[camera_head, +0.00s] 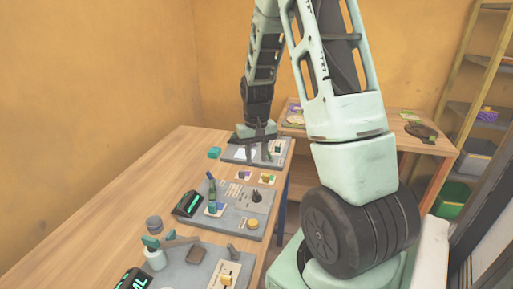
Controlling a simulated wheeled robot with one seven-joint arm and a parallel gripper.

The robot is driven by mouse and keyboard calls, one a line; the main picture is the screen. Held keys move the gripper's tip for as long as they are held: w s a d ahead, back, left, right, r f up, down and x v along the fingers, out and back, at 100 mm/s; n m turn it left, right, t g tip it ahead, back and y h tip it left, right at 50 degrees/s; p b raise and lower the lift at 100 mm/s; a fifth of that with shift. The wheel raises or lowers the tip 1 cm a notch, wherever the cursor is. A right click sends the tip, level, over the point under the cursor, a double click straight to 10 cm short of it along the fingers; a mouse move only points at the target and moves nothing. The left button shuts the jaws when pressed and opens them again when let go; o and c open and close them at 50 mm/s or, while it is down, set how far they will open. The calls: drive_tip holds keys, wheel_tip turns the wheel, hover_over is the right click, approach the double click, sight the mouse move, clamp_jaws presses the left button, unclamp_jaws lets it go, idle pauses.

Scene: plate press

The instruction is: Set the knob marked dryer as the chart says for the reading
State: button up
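My gripper (259,152) points down over the far grey panel (233,157) on the wooden table. Its fingers are small and partly blend with the panel, so I cannot tell whether they are open or shut. A middle grey panel (228,228) carries a display with green marks (188,204), a small dark knob (256,196) and a round yellow part (253,222). A near panel (205,271) has another display with green marks (133,279), cut by the frame edge. Labels, chart print and readings are too small to read, so I cannot tell which knob is marked dryer.
A teal block (215,152) lies left of the far panel. The table's left side (130,205) is clear. A second table (400,138) stands behind.

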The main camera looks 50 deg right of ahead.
wheel_tip(320, 180, up, 4)
drive_tip(key=shift+f, duration=0.2)
idle(0.5)
drive_tip(key=a+r+n, duration=0.3)
drive_tip(key=a+n, duration=0.3)
drive_tip(key=a, duration=1.8)
drive_tip(key=s+a+r+n, duration=0.1)
drive_tip(key=s+a+n, duration=0.7)
drive_tip(key=s+a, duration=0.9)
drive_tip(key=shift+s+r+y, duration=0.25)
drive_tip(key=shift+y, duration=0.05)
idle(1.8)
